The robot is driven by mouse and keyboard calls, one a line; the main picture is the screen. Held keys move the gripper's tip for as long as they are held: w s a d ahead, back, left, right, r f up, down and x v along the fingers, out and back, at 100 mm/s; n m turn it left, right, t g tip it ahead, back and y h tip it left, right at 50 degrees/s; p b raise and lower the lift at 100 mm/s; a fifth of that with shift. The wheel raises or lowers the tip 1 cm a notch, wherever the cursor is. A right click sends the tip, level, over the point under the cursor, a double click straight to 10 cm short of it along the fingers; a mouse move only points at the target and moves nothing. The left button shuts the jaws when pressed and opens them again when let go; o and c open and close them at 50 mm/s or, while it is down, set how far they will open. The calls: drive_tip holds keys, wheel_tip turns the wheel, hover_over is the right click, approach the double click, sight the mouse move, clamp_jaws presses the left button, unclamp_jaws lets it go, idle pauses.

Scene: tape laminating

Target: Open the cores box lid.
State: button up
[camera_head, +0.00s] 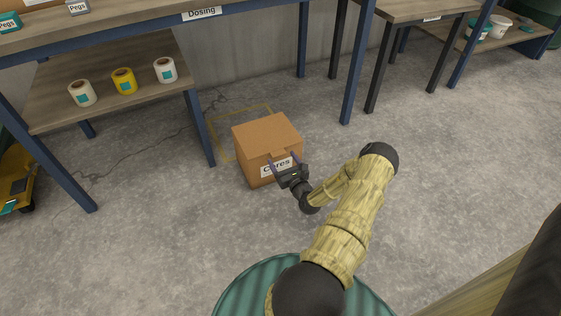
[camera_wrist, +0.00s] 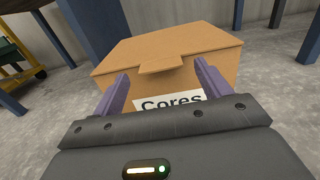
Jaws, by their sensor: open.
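The cores box (camera_head: 252,165) is a brown cardboard box on the concrete floor, with a white "Cores" label on its front. Its lid (camera_head: 266,133) lies closed on top, with a small tab (camera_wrist: 162,66) folded over the upper front edge. My gripper (camera_head: 282,160) is at the front of the box, its two purple fingers pointing at the front face. In the wrist view the open fingers stand either side of the tab and label, a little below the tab. Nothing is between them. Whether the fingertips touch the cardboard I cannot tell. My gripper body hides the lower part of the label.
The box stands by a yellow floor marking (camera_head: 222,118). Behind and left is the blue-legged "Dosing" table (camera_head: 130,40), with rolls of tape on its lower shelf (camera_head: 60,95). A black-legged table (camera_head: 410,10) stands behind right. The floor right of the box is clear.

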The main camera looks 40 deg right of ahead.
drive_tip(key=x, duration=0.2)
drive_tip(key=shift+w+d+b, duration=0.15)
drive_tip(key=shift+w+b, duration=0.1)
drive_tip(key=shift+b, duration=0.15)
drive_tip(key=c, duration=1.4)
drive_tip(key=shift+r+p, duration=0.2)
drive_tip(key=shift+p, duration=0.15)
